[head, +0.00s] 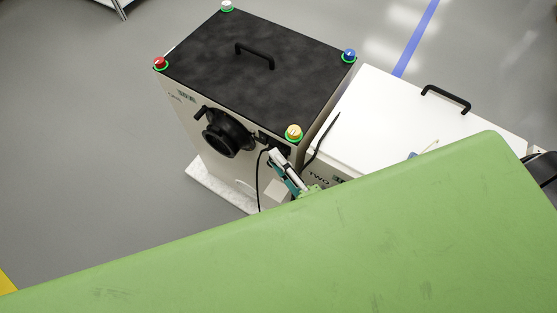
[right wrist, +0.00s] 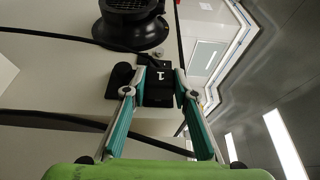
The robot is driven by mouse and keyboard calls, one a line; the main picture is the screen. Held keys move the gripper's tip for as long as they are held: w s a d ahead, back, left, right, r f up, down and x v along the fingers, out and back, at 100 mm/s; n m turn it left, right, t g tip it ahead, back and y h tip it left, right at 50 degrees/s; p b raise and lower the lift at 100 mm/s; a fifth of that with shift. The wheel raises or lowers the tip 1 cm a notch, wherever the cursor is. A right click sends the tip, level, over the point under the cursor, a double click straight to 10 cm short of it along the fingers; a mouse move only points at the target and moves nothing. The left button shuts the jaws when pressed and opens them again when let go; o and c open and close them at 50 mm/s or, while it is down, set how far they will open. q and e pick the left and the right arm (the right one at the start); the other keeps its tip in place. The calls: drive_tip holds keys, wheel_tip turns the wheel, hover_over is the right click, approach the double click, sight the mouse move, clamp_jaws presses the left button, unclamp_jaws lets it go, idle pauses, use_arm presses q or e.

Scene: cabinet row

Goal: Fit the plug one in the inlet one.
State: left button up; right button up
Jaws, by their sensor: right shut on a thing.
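In the head view, my right gripper (head: 272,155) reaches the front of the cabinet marked ONE, near its top right corner below the yellow knob. A black fitting (right wrist: 150,60) lies right at the plug's far end on the cabinet face and looks like inlet one. The plug and fitting look in line and touching or very close; how deep the plug sits is hidden. My left gripper is not in view.
A black round duct (head: 228,134) juts from the cabinet face left of the gripper. A black cable (head: 258,180) hangs below. The white-topped cabinet TWO (head: 375,115) stands close on the right. My own green body part hides the lower head view.

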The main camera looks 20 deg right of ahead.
drive_tip(key=shift+w+d, duration=0.35)
drive_tip(key=shift+d, duration=0.1)
idle(0.5)
drive_tip(key=o, duration=1.2)
drive_tip(key=v, duration=1.2)
